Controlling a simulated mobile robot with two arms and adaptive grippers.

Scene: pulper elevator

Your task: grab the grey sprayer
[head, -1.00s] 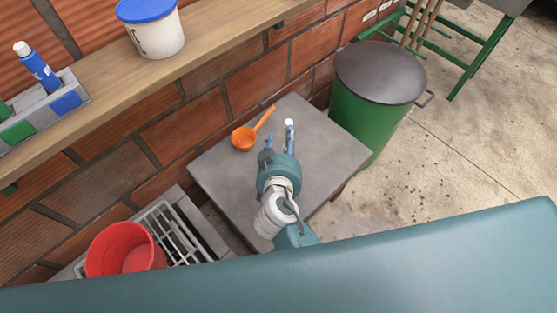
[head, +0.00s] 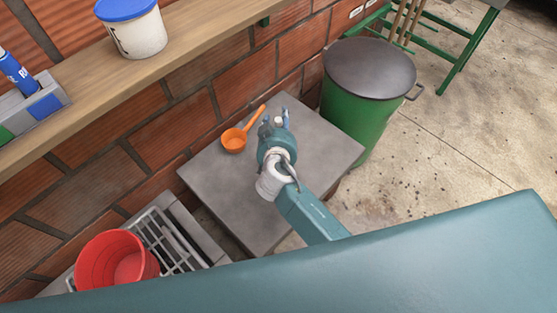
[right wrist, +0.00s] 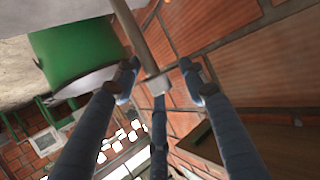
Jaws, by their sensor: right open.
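My right gripper (head: 276,118) reaches over the grey-topped table, just right of the orange ladle; its arm comes in from the lower right. In the right wrist view the blue fingers of this gripper (right wrist: 159,78) are spread apart. A grey rod with a blocky end (right wrist: 155,86) shows between the fingertips, seemingly apart from them; it may be part of the grey sprayer, but I cannot be sure. In the head view I cannot make the sprayer out; the gripper covers that part of the table. My left gripper is not in view.
The grey table (head: 225,190) holds an orange ladle (head: 235,139). A green barrel with a dark lid (head: 360,125) stands right of it. A red bucket (head: 115,260) is lower left. A wooden shelf (head: 190,55) with a white tub (head: 138,35) runs along the brick wall.

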